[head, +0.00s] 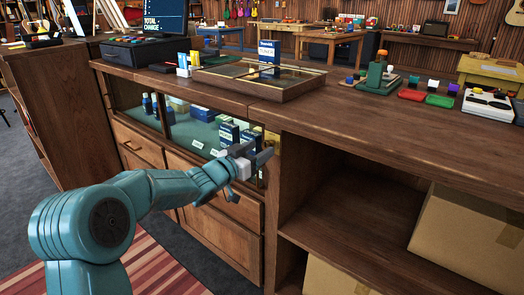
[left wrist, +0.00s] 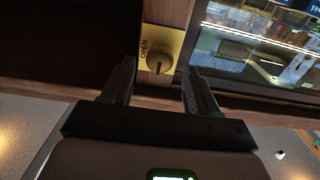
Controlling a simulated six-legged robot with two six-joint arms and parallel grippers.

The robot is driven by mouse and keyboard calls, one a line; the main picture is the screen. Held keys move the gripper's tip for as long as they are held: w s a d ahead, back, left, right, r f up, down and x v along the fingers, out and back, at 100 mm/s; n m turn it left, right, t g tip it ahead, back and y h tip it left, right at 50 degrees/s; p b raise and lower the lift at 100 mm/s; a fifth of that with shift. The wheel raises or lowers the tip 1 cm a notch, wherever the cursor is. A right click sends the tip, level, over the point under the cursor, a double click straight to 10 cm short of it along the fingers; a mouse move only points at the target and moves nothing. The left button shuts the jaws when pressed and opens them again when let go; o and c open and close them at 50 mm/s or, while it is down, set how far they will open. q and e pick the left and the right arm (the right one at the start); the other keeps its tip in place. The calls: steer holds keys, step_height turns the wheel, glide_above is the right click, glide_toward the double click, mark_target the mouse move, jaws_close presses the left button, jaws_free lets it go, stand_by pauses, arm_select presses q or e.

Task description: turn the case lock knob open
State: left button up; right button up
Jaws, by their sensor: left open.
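The case lock knob (left wrist: 158,61) is a round brass knob on a brass plate (left wrist: 172,37) marked OPEN in the left wrist view. A dark mark on it points roughly down in that picture, away from the word, which is at its left. In the head view part of the brass plate (head: 272,140) shows on the post at the right end of the glass case (head: 197,128); my gripper hides the knob. My left gripper (head: 258,156) is open in front of it. In the left wrist view its fingers (left wrist: 160,88) are either side of the knob's line, apart from it. My right gripper is out of view.
The wooden counter (head: 345,130) overhangs the case. An open shelf bay (head: 340,215) with cardboard boxes (head: 470,235) lies right of the post. Drawers (head: 228,240) are below the glass. Small boxes (head: 228,133) stand inside the case.

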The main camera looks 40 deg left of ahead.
arm_select(q)
steer(key=shift+w+d, duration=0.1)
steer(key=shift+w, duration=0.85)
steer(key=c, duration=1)
